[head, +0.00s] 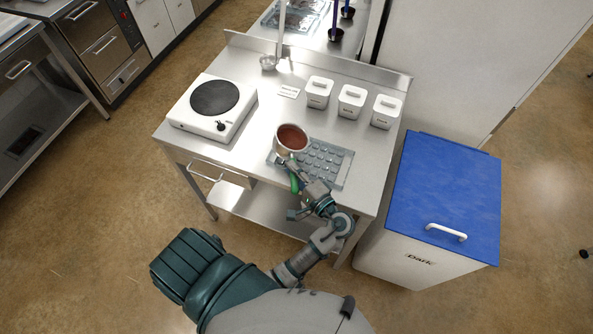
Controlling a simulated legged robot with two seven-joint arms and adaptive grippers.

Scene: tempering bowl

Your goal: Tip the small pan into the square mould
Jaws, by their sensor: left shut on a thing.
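The small pan (281,150) is light metal with reddish-brown contents (292,137) inside. It is at the left back corner of the grey mould (345,162), which has rows of cavities and lies on the steel table. The pan overlaps the mould's corner in the picture; I cannot tell the height between them. My left gripper (297,176) is shut on the pan at its near side, by a green part that looks like the handle. The gripper and arm hide the mould's near left part. My right gripper is not in view.
A white hot plate (188,117) stands on the table's left. Several white lidded tubs, including one at the middle (351,103), line the back right. A small label card (288,92) lies behind the pan. A blue-lidded bin (445,190) stands right of the table.

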